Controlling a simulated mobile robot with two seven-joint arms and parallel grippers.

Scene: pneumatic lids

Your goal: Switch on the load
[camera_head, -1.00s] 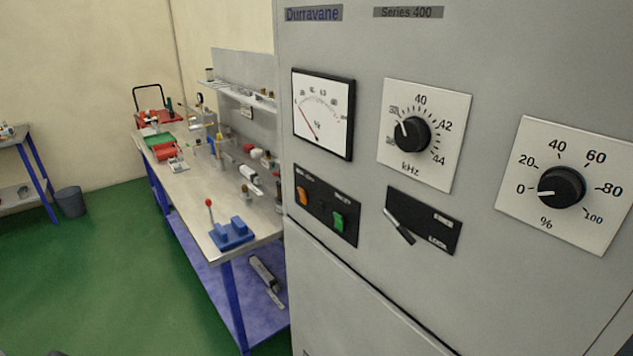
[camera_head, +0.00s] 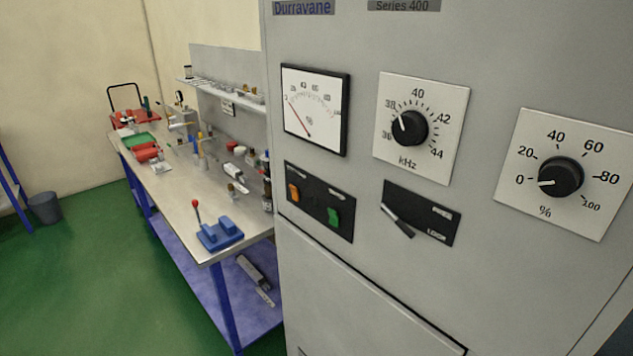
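A grey cabinet marked Durravane (camera_head: 380,300) fills the right side. A percent knob (camera_head: 562,177) at the right points at about 0. Neither of my grippers is in view.
A workbench (camera_head: 190,208) with blue legs and several small parts stands left of the cabinet, with a blue fixture with a red-tipped lever (camera_head: 219,233) near its front. A grey bin (camera_head: 45,208) stands on the green floor (camera_head: 90,285), which is clear at lower left.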

